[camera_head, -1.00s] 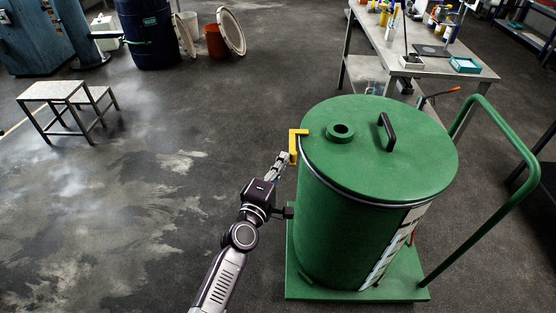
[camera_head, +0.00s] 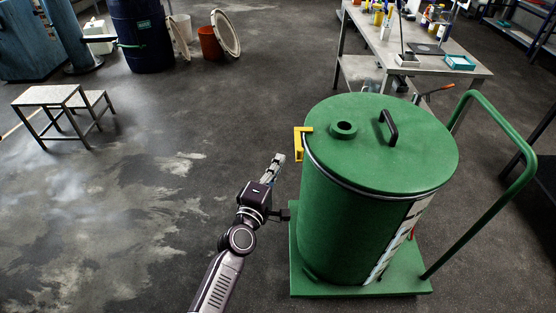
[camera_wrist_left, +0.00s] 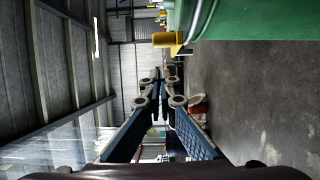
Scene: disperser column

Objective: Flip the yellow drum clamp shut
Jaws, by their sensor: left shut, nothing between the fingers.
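The yellow clamp (camera_head: 299,141) sits at the left rim of the green drum (camera_head: 335,220). Its top arm lies over the edge of the green lid (camera_head: 375,160) and its lower part hangs down along the drum's side. In the left wrist view the clamp (camera_wrist_left: 168,40) shows at the top, beside the green drum (camera_wrist_left: 240,20). My left gripper (camera_head: 278,158) is shut and empty, left of the clamp and slightly lower, with a small gap between them. Its fingers (camera_wrist_left: 157,76) meet in the middle of the wrist view. My right gripper is not in view.
The drum stands on a green trolley (camera_head: 305,285) with a tall handle (camera_head: 510,130) at right. A workbench (camera_head: 430,62) stands behind. A small step stool (camera_head: 45,97) is at far left. The floor left of the drum is clear.

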